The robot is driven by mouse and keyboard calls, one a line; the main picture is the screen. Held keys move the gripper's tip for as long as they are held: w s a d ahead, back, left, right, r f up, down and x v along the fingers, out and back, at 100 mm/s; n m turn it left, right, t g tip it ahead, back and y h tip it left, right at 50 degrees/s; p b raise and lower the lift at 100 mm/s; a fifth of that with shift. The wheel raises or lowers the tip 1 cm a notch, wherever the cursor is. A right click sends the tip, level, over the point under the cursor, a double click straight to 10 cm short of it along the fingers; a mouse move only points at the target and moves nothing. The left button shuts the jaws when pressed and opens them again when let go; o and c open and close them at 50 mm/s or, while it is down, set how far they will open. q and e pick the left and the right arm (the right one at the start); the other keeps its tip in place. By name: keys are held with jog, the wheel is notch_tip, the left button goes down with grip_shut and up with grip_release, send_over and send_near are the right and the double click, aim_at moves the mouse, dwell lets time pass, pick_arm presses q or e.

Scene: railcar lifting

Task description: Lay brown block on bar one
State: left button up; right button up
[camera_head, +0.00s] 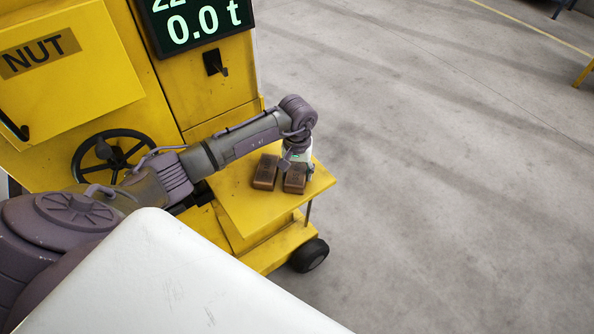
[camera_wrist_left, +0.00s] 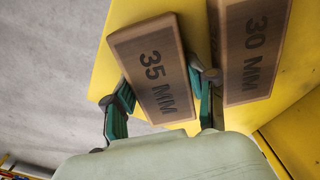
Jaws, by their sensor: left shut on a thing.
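Two brown blocks are at a yellow shelf (camera_head: 247,200) on the side of the yellow machine. The right-hand brown block (camera_head: 295,180), marked 35 MM (camera_wrist_left: 150,65) in the left wrist view, is between the fingers of my left gripper (camera_head: 297,168). My left gripper (camera_wrist_left: 164,88) is shut on it, one finger on each long side. I cannot tell whether the block touches the shelf. The other brown block (camera_head: 265,172), marked 30 MM (camera_wrist_left: 252,45), lies close beside it on the shelf. Bar one cannot be made out. My right gripper is not in view.
The yellow machine (camera_head: 175,70) carries a NUT box (camera_head: 75,85), a black handwheel (camera_head: 112,158) and a display (camera_head: 195,22) reading 0.0 t. A black wheel (camera_head: 309,255) is under the shelf. The grey floor (camera_head: 460,180) to the right is clear.

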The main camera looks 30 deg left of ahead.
pick_arm(q)
jog(key=o, duration=1.3)
jog(key=shift+c, duration=0.2)
